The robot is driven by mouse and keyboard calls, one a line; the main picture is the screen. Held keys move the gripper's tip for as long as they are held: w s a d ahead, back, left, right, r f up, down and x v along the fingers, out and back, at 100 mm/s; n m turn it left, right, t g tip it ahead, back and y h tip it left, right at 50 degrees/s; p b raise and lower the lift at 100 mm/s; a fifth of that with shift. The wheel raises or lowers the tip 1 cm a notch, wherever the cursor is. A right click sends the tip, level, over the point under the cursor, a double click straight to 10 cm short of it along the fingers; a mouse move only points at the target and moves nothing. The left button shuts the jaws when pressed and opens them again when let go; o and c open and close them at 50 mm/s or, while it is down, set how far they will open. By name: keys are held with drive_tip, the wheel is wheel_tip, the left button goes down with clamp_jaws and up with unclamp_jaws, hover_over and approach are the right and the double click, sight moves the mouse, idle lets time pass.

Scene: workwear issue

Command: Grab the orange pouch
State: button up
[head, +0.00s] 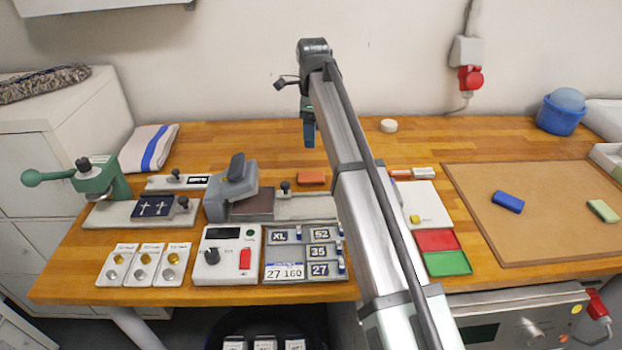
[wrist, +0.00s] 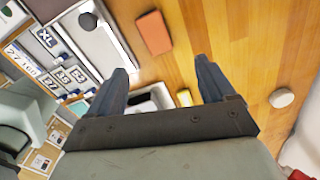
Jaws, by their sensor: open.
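A flat, rectangular orange item (head: 311,178), which looks like the orange pouch, lies on the wooden bench behind the grey fixture plate. In the wrist view the orange pouch (wrist: 154,32) lies ahead of the fingertips, between their lines and nearer the left finger, in full view. My gripper (head: 309,140) hangs above the back of the bench, its fingers pointing down. In the wrist view my gripper (wrist: 163,72) has its two dark blue fingers wide apart, with nothing held between them. It is apart from the pouch.
A smaller orange-red item (head: 401,174) lies right of my arm beside a white piece. A white round puck (head: 389,125) sits at the back. A grey press (head: 232,185) and a size-label board (head: 285,270) stand left of my arm. Bare wood surrounds the pouch's back side.

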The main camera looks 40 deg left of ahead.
drive_tip(key=n, duration=0.2)
hover_over(311, 176)
drive_tip(key=f, duration=0.8)
drive_tip(key=shift+w+a+f, duration=0.1)
drive_tip(key=shift+w+f, duration=0.3)
drive_tip(key=shift+s+f, duration=0.2)
drive_tip(key=shift+f, duration=1.1)
drive_tip(key=shift+s+f, duration=0.2)
drive_tip(key=shift+f, duration=1.05)
drive_tip(key=shift+c, duration=0.2)
drive_tip(key=c, duration=1.1)
